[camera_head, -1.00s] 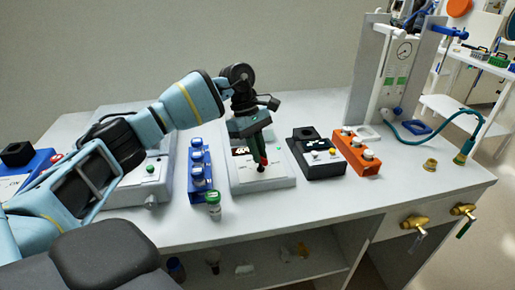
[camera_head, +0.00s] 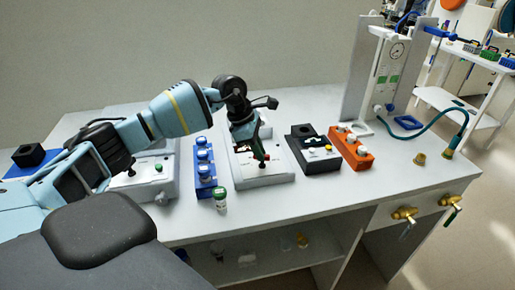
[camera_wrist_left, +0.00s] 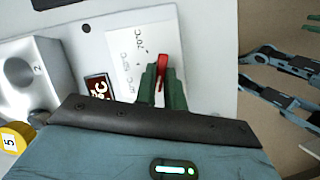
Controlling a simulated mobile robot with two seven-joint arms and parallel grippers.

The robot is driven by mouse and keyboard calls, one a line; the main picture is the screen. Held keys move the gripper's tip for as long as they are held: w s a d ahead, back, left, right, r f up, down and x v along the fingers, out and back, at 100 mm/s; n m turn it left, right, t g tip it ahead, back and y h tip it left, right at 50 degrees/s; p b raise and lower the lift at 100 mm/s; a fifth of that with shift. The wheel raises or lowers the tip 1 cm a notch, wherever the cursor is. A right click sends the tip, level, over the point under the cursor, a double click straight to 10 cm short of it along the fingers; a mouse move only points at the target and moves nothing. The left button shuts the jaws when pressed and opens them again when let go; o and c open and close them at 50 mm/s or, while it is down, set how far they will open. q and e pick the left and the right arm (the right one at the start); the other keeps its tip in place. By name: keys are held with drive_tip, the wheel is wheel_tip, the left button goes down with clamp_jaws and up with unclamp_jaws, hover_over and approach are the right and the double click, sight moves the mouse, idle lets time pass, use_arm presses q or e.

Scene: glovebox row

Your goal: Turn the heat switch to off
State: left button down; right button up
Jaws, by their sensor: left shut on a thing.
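The heat switch shows as a red lever (camera_wrist_left: 162,72) on a white label plate with temperature marks, in the left wrist view. It belongs to the white heater unit (camera_head: 279,169) in the middle of the bench. My left gripper (camera_head: 260,154) is over the front of this unit, pointing down. In the left wrist view its green fingers (camera_wrist_left: 162,88) are shut on the red lever, one on each side. The lever's base is partly hidden by the fingers. A small display (camera_wrist_left: 97,88) with °C is beside the plate.
A blue rack (camera_head: 204,168) with white-capped vials and a green-capped vial (camera_head: 220,199) stand left of the unit. A black block device (camera_head: 313,151) and an orange rack (camera_head: 350,147) stand right. Bare bench lies in front.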

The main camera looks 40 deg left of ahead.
idle(0.4)
use_arm(q)
drive_tip(key=c, duration=1.5)
unclamp_jaws()
drive_tip(key=v, duration=0.7)
drive_tip(key=shift+s+a+r, duration=0.1)
drive_tip(key=shift+r, duration=0.25)
drive_tip(key=shift+f, duration=0.1)
